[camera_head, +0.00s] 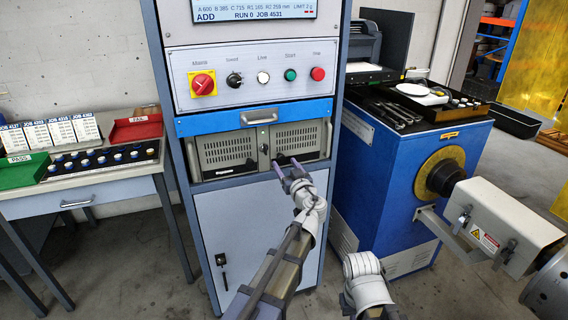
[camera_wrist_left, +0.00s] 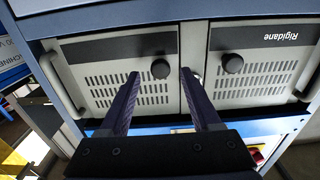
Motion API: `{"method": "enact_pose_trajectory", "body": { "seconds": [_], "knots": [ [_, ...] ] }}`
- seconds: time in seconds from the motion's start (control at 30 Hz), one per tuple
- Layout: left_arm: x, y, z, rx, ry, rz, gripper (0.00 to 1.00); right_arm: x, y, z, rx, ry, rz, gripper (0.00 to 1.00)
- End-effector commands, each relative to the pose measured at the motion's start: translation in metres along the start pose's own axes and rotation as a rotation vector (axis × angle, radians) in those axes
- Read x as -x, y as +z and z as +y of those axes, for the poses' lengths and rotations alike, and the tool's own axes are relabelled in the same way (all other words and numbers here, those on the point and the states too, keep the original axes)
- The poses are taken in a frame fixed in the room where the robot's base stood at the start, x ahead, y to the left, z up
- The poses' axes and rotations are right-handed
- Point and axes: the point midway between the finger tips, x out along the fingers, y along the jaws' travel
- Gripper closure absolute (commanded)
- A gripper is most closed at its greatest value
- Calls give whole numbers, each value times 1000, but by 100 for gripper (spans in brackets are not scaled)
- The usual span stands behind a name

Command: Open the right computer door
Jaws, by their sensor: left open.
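The computer sits in the cabinet bay, its front split into two grey vented doors. The right computer door (camera_head: 307,137) is shut in the head view; the left door (camera_head: 228,149) is shut beside it. The wrist view is upside down, so the right door (camera_wrist_left: 100,75) is on its left. My left gripper (camera_head: 285,163) is open in front of the right door. In the wrist view my left gripper (camera_wrist_left: 160,73) has its fingers apart on either side of the door's black round knob (camera_wrist_left: 160,69); I cannot tell whether they touch it. My right gripper is out of view.
A blue drawer (camera_head: 255,117) with a handle is just above the bay. A control panel (camera_head: 250,78) with knobs and buttons is higher up. A grey lower cabinet door (camera_head: 235,210) is below. A blue machine (camera_head: 395,190) stands close on the right, a side table (camera_head: 85,180) on the left.

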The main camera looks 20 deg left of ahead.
Motion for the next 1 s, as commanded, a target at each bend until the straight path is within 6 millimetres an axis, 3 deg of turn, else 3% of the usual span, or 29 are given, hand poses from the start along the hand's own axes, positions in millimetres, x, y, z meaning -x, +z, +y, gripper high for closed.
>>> {"method": "enact_pose_trajectory", "body": {
  "seconds": [0.2,0.53,1.0],
  "knots": [
    [-20,0,0,0,-1,0,36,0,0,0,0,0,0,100],
    [-23,0,0,0,0,-1,36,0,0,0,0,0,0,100],
    [-22,0,0,0,0,-1,87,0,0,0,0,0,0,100]
  ]
}}
